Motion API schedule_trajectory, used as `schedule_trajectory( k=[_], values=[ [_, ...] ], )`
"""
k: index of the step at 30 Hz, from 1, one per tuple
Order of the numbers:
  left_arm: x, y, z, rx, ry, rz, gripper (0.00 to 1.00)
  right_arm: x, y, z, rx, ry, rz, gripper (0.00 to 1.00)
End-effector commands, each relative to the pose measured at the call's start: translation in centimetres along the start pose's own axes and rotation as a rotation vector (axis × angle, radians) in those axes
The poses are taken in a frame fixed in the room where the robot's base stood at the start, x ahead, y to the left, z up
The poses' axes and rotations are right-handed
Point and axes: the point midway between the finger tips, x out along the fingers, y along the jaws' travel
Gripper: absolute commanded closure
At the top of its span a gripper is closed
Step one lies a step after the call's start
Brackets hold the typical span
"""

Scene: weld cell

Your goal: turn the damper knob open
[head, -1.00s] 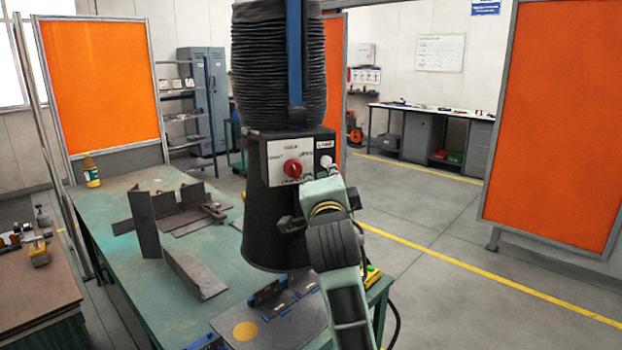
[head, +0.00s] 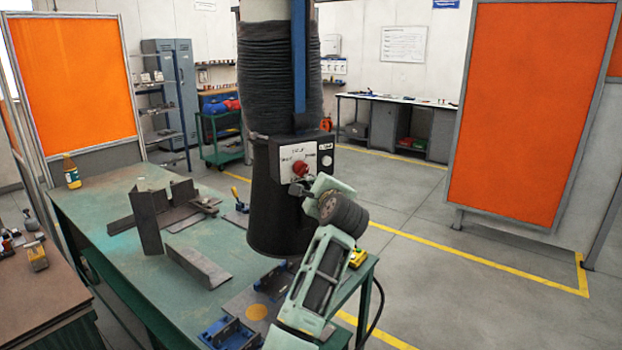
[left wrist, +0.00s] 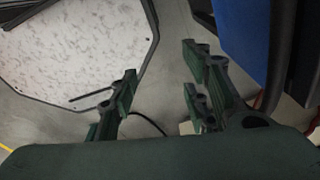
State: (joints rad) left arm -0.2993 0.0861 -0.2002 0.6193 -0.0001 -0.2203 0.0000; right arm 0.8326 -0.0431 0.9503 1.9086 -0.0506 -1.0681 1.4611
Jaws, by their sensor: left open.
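The damper knob (head: 300,168) is red and sits on a white labelled plate (head: 286,160) on the black extraction hood (head: 270,215). Its pointer direction is too small to tell. My right gripper (head: 298,187) is just below the knob, close to it or touching; I cannot tell which. Its fingers are dark and small, and their opening is unclear. My left gripper (left wrist: 160,95) shows only in the left wrist view. Its fingers are apart with nothing between them. The knob is not in that view.
The green table (head: 105,215) carries angled steel plates (head: 198,266), blue clamps (head: 225,332) and a bottle (head: 71,172). Orange screens stand at left (head: 75,85) and right (head: 520,110). A green cart (head: 222,135) is behind the hood. The floor at right is clear.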

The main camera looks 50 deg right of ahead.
Motion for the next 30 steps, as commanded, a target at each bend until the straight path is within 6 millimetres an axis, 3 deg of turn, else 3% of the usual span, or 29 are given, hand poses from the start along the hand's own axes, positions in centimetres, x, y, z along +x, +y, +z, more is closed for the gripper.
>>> schedule_trajectory(
  k=[9, 30],
  values=[
    [-1.27, 0.53, -0.24, -0.003, 0.001, 0.006, 0.57, 0.15, 0.51, 0.03, -0.006, 0.001, 0.001, 1.0],
    [-1.47, 0.53, -0.28, -0.003, 0.002, 0.006, 0.57, 0.12, 0.75, 0.05, -0.008, 0.002, 0.0, 1.0]
  ],
)
